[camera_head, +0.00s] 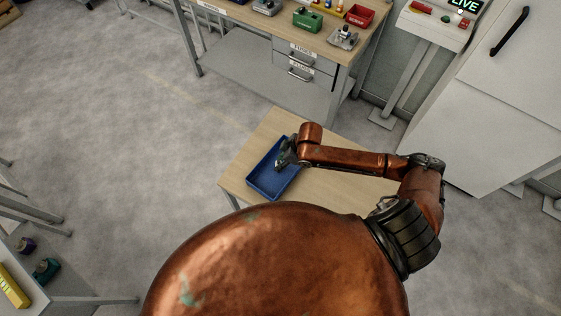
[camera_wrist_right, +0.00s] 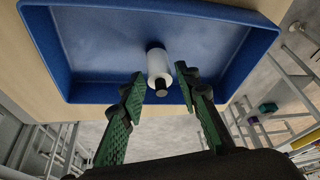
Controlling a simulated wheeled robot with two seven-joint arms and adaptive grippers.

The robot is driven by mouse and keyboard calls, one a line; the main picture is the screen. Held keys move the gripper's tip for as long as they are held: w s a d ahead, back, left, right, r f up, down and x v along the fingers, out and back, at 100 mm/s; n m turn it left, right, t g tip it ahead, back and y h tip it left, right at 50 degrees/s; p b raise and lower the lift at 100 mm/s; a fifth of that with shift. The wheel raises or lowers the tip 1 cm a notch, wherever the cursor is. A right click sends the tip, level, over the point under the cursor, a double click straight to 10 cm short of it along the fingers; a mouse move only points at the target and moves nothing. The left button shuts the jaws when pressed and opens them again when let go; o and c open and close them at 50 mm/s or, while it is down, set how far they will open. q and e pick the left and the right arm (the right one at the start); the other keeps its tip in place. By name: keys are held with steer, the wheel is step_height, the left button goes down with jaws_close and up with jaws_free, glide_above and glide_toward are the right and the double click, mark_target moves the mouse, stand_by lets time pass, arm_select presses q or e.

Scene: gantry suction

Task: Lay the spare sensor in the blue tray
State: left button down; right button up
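The blue tray (camera_head: 262,188) lies on a small wooden table, and its blue floor and walls fill the upper part of the right wrist view (camera_wrist_right: 95,45). The spare sensor (camera_wrist_right: 157,63), a white cylinder with a black tip, shows against the tray floor in the right wrist view; it appears to lie in the tray. My right gripper (camera_head: 284,160) is over the tray. Its green fingers (camera_wrist_right: 160,80) are spread on either side of the sensor's near end, with small gaps visible. The sensor is not discernible in the head view. My left gripper is out of view.
The small table (camera_head: 238,170) has bare wood around the tray. A workbench (camera_head: 270,22) with a green bin (camera_head: 307,19), a red bin (camera_head: 360,15) and drawers stands behind. A white cabinet (camera_head: 480,130) is at right. Open floor lies to the left.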

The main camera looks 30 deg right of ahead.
steer(key=shift+o, duration=0.6)
steer(key=shift+r, duration=0.2)
steer(key=v, duration=1.2)
